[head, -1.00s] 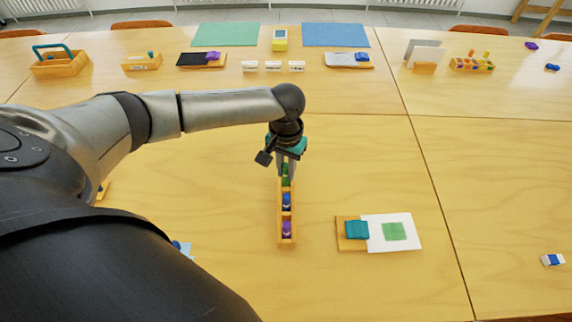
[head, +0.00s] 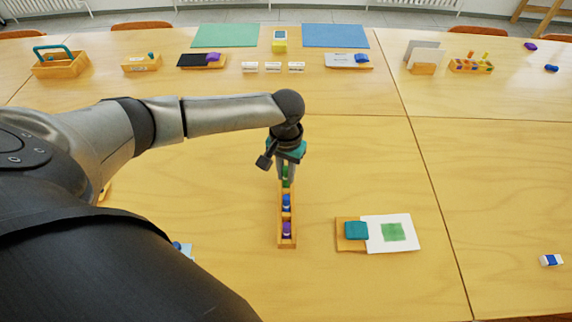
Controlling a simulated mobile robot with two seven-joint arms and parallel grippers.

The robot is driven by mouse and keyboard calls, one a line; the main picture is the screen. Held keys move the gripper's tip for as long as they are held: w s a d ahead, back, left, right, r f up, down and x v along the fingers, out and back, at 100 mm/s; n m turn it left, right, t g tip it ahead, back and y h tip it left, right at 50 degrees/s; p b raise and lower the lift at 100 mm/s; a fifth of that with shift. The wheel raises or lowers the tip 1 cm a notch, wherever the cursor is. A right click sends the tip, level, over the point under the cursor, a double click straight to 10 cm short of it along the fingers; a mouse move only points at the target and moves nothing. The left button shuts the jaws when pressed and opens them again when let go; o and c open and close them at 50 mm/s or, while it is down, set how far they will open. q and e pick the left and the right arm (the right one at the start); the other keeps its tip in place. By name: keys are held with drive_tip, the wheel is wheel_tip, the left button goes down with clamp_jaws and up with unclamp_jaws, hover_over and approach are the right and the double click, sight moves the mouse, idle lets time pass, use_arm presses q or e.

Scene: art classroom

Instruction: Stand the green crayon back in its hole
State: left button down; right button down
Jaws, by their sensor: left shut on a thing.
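A narrow wooden crayon holder (head: 287,243) stands on the table in the middle of the head view. A blue crayon (head: 286,203) and a purple crayon (head: 286,229) stand in its nearer holes. My left gripper (head: 287,174) is over the holder's far end, pointing down. It is shut on the green crayon (head: 286,182), which looks upright at the far hole. The fingers partly hide the crayon, and I cannot tell how deep it sits. My right gripper is not in view.
A wooden block with a teal pad (head: 356,231) and a white card with a green square (head: 393,232) lie right of the holder. A white and blue eraser (head: 551,260) lies far right. Trays and boxes line the back. The table between is clear.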

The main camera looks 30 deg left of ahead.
use_arm(q)
drive_tip(key=shift+f+p, duration=0.4)
drive_tip(key=shift+f, duration=0.3)
idle(0.6)
drive_tip(key=c, duration=0.7)
unclamp_jaws()
drive_tip(key=shift+o, duration=1.1)
drive_tip(key=shift+r, duration=0.1)
drive_tip(key=shift+r+p, duration=2.95)
drive_tip(key=shift+p, duration=0.55)
